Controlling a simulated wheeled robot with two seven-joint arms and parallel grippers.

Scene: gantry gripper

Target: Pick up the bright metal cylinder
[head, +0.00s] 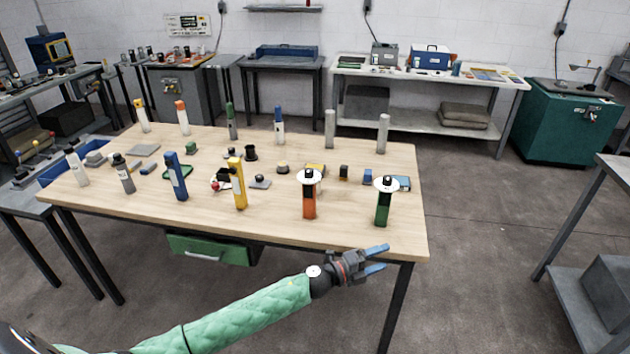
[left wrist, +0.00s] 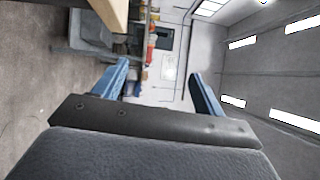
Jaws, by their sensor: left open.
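Two upright light-grey metal cylinders stand near the back right of the wooden table, a left one (head: 330,129) and a right one (head: 383,134). They look alike, and I cannot tell which is the brighter. A silvery upright piece (head: 76,166) also stands at the table's left end. My left gripper (head: 380,258) is open and empty, in front of the table's front right corner, well apart from the cylinders. Its blue fingers stand apart in the left wrist view (left wrist: 160,76), where no cylinder is recognisable. My right gripper is not in view.
The wooden table (head: 330,236) has several upright coloured pieces, including a yellow one (head: 237,183), an orange one (head: 309,196) and a green one (head: 383,205) near its front edge. Small parts lie mid-table. Open floor lies right of the table.

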